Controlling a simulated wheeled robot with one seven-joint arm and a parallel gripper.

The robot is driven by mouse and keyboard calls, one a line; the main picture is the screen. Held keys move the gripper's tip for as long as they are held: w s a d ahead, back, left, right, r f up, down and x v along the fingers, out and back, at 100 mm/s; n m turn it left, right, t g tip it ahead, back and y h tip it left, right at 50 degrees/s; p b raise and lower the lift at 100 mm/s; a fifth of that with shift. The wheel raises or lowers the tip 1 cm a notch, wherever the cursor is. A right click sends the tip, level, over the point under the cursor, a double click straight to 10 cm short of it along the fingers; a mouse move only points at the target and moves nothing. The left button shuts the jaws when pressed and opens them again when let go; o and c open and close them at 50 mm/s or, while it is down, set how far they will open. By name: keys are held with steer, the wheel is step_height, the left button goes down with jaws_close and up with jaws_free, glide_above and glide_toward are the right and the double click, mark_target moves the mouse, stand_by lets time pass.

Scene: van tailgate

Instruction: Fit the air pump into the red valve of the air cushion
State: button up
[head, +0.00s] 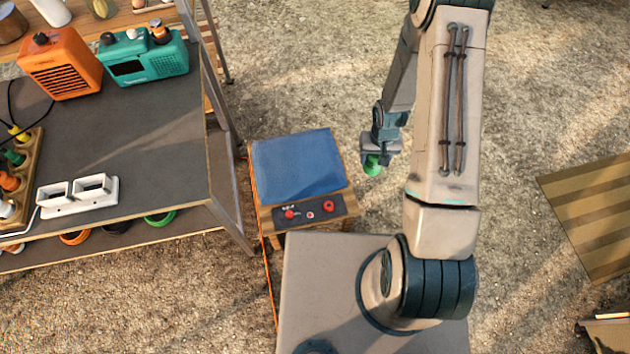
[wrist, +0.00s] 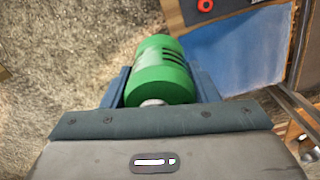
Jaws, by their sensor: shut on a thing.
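My gripper (head: 375,157) is shut on a green cylindrical air pump (head: 372,168). In the wrist view the pump (wrist: 161,70) lies between the two blue fingers, with dark slots on its side. The pump hangs in the air to the right of the blue air cushion (head: 297,165), apart from it. The cushion lies on a low wooden stand. A dark strip (head: 308,211) along its front edge bears several red fittings, among them a red one at the right (head: 327,206). A red ring (wrist: 205,5) shows at the top of the wrist view.
A grey table (head: 140,150) at the left carries an orange box (head: 60,63), a teal device (head: 143,60) and a white double socket (head: 77,196). An orange cord (head: 267,275) runs down the stand's left side. Gravel ground to the right is mostly clear, with a striped mat (head: 590,215).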

steer(key=s+a+f+n+b, duration=0.2)
steer(key=a+f+n+b, duration=0.55)
steer(key=n, duration=0.65)
steer(key=s+a+f+n+b, duration=0.1)
steer(key=a+f+n+b, duration=0.55)
steer(key=n+b, duration=0.7)
steer(key=shift+n, duration=0.25)
steer(key=f+b, duration=0.3)
steer(key=f, duration=0.1)
steer(key=d+f+b, duration=0.1)
steer(key=f+b, duration=0.2)
steer(key=f, duration=0.1)
steer(key=f+b, duration=0.3)
steer(key=f, duration=0.1)
steer(key=shift+s+d+b, duration=0.15)
steer(key=shift+d+b, duration=0.1)
steer(key=shift+b, duration=0.15)
steer(key=o, duration=1.3)
steer(key=shift+c, duration=0.2)
step_height(320, 180, up, 14)
steer(key=p, duration=0.8)
